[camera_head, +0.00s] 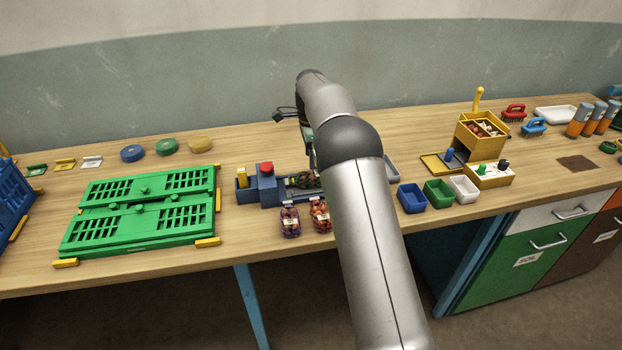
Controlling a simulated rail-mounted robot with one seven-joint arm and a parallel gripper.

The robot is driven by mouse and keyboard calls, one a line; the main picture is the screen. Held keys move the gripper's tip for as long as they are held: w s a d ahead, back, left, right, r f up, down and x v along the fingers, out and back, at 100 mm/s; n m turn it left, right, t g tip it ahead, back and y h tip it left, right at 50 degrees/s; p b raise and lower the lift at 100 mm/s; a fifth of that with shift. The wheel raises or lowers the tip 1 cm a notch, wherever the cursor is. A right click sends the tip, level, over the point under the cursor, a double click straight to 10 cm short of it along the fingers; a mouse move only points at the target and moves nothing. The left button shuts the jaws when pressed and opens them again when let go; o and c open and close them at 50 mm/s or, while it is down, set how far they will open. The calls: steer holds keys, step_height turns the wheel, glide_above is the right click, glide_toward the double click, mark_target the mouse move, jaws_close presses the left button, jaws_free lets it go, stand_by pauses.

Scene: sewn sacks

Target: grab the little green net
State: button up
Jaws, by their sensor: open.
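A small dark green and brown netted bundle (303,180) lies on the bed of a blue machine (265,187) with a red knob, near the table's middle. I cannot tell its exact shape, as it is small and partly behind my arm. My gripper (311,160) points down just above and to the right of the bundle. It is mostly hidden by my own arm; its fingers hardly show, and it appears apart from the bundle. Two filled net bags with white labels, one purplish (290,222) and one reddish (320,216), stand in front of the machine.
Green slatted crate panels (145,205) lie at left. Blue (411,198), green (439,193) and white (464,188) bins stand right of my arm, with a yellow box (480,135) behind. Tape rolls (166,146) lie at the back. The wood behind the machine is clear.

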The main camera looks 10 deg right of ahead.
mark_target(312, 173)
step_height(312, 173, down, 8)
steer(key=shift+d+f+p, duration=0.1)
steer(key=shift+p, duration=0.95)
steer(key=c, duration=0.7)
